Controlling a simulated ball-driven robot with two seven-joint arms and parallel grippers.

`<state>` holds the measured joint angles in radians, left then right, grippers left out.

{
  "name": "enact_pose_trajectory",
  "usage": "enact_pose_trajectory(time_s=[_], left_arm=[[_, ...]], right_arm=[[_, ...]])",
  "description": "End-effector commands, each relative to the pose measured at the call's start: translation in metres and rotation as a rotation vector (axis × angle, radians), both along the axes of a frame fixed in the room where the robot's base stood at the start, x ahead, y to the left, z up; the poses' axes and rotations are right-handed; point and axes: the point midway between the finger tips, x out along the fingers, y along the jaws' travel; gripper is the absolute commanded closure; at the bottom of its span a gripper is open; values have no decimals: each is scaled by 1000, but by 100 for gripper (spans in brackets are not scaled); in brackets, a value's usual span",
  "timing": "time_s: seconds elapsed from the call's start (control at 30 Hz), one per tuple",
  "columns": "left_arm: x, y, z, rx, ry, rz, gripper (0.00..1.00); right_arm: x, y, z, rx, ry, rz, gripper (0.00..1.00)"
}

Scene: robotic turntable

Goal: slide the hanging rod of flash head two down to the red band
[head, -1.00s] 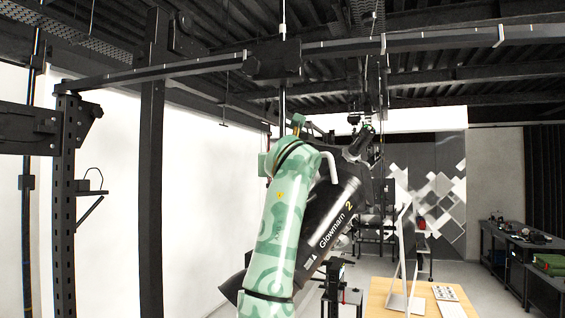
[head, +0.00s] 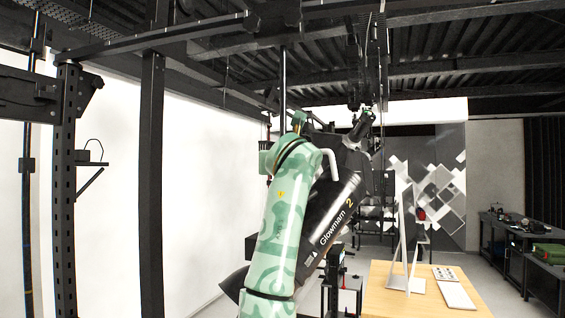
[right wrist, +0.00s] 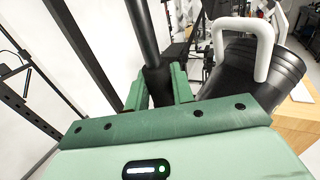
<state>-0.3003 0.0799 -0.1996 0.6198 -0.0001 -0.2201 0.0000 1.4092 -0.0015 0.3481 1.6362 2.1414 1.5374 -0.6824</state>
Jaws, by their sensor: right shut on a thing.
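The black flash head two (head: 335,215), marked "Glowmarn 2", hangs tilted beside my right arm. Its black hanging rod (head: 283,75) runs up to the dark block on the overhead rail. In the right wrist view, the rod (right wrist: 142,30) stands between the green fingers of my right gripper (right wrist: 158,90), which is shut around its dark lower part. The white bent handle (right wrist: 243,45) and the black body of flash head two (right wrist: 265,75) are just right of the fingers. In the head view my arm hides most of the grip. No red band shows. My left gripper is out of view.
The dark overhead rail (head: 150,40) crosses above the flash head. A dark upright post (head: 150,180) stands to the left. Other lighting gear hangs behind.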

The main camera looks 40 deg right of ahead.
Motion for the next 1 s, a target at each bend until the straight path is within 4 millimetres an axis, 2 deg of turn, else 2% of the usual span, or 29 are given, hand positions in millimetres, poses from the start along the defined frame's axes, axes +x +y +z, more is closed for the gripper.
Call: enact_pose_trajectory(time_s=[0.03,0.13,0.23,0.57,0.6,0.67,1.0], left_arm=[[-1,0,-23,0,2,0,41],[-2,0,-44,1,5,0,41],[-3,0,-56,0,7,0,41],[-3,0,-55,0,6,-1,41],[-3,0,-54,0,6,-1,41],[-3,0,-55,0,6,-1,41],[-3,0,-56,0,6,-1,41]], right_arm=[[2,0,-27,5,6,1,100],[2,0,-51,5,6,2,100],[2,0,-65,5,6,2,100],[1,0,-62,5,3,2,100],[1,0,-62,4,2,2,73],[1,0,-62,4,2,2,57],[-2,2,-62,1,2,0,56]])
